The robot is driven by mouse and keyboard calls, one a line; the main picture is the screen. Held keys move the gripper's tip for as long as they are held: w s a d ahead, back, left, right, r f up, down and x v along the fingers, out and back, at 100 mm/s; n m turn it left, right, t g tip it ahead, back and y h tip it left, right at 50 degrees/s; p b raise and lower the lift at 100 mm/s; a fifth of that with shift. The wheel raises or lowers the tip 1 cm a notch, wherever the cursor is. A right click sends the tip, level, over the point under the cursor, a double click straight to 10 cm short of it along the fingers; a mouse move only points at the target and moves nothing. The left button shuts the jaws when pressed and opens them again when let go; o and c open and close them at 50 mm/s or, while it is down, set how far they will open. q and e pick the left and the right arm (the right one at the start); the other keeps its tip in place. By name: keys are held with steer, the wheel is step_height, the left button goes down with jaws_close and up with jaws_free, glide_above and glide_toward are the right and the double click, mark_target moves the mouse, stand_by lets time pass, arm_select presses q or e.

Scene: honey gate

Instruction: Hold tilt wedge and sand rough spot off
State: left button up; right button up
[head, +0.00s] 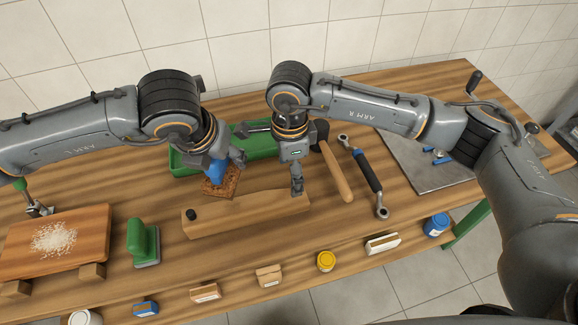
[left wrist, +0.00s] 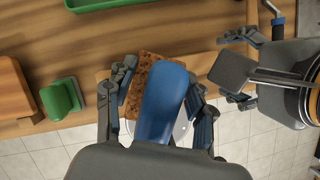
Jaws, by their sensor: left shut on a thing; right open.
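The tilt wedge is a long wooden piece (head: 245,212) with a black knob at its left end, lying near the table's front edge. My left gripper (head: 222,168) is shut on a blue handle (head: 216,173) with a speckled brown block (head: 222,187) under it, just behind the wedge. The left wrist view shows the blue handle (left wrist: 162,100) between the fingers and the brown block (left wrist: 143,75) beyond. Whether the block touches the wedge I cannot tell. My right gripper (head: 297,188) is open at the wedge's right end. A rough spot cannot be made out.
A green-handled block (head: 144,243) stands left of the wedge, beside a cutting board (head: 90,257) with pale grains. A green tray (head: 186,164), a mallet (head: 335,172) and a wrench-like tool (head: 368,176) lie behind and right. Small containers line the front, including a yellow one (head: 326,261).

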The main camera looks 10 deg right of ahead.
mark_target(290, 197)
step_height(290, 197, down, 11)
steer(key=shift+s+f, duration=0.1)
stand_by(0.3)
